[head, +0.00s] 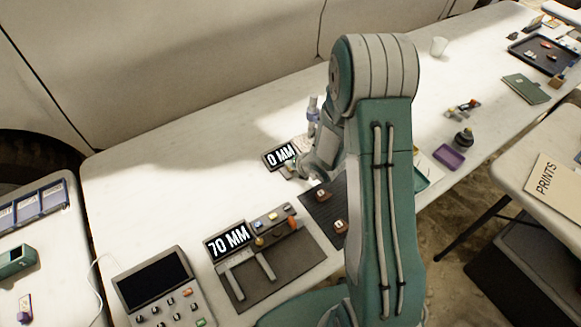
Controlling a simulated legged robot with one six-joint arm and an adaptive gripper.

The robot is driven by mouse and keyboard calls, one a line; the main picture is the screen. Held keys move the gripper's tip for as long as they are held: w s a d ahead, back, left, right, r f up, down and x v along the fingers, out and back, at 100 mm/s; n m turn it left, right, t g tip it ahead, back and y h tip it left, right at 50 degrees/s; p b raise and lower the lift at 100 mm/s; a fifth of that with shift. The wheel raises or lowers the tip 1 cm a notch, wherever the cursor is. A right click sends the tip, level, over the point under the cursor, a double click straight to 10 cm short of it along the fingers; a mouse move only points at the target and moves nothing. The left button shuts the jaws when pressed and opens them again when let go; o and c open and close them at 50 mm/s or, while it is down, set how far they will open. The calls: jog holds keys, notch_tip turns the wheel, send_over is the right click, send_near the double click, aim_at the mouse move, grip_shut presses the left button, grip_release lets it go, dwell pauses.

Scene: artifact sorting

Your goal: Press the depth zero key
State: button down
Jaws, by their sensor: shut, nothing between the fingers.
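A black display reading "0 MM" (281,157) stands on the long white table, just left of my arm's wrist. My gripper (290,171) is low at the front edge of this display, small in the picture and shut with nothing in it. I cannot tell whether it touches anything. No key marked depth zero can be made out; the area around the fingertips is partly hidden by my gripper and wrist. A second display reading "70 MM" (228,241) stands nearer, with a caliper-like gauge (262,262) on a dark mat.
A grey console (160,285) with a dark screen and several buttons stands front left. A dark board (322,208) with small brown pieces lies beside my arm. A bottle (313,115) stands behind my wrist. A purple tray (449,157) is at right. The table's back left is clear.

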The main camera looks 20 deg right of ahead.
jog(key=shift+r, duration=0.4)
jog(key=shift+r, duration=2.5)
jog(key=s+d+r+m+h, duration=0.2)
jog(key=s+r+m+h, duration=0.1)
jog(key=r+m, duration=0.55)
jog(key=s+d+r+m+h, duration=0.2)
jog(key=s+r+m, duration=0.2)
jog(key=r+m, duration=0.4)
jog(key=s+a+r+m+g, duration=0.1)
jog(key=s+r+m, duration=0.2)
jog(key=s+m, duration=0.2)
jog(key=s+a+r+m+g, duration=0.1)
jog(key=s+r+m, duration=0.2)
jog(key=s+m, duration=0.2)
jog(key=s+a+r+m+y, duration=0.1)
jog(key=s+m, duration=0.4)
jog(key=s, duration=0.5)
notch_tip(320, 180, up, 2)
jog(key=shift+a+r+g, duration=0.1)
jog(key=shift+a+g, duration=0.3)
jog(key=shift+a, duration=0.15)
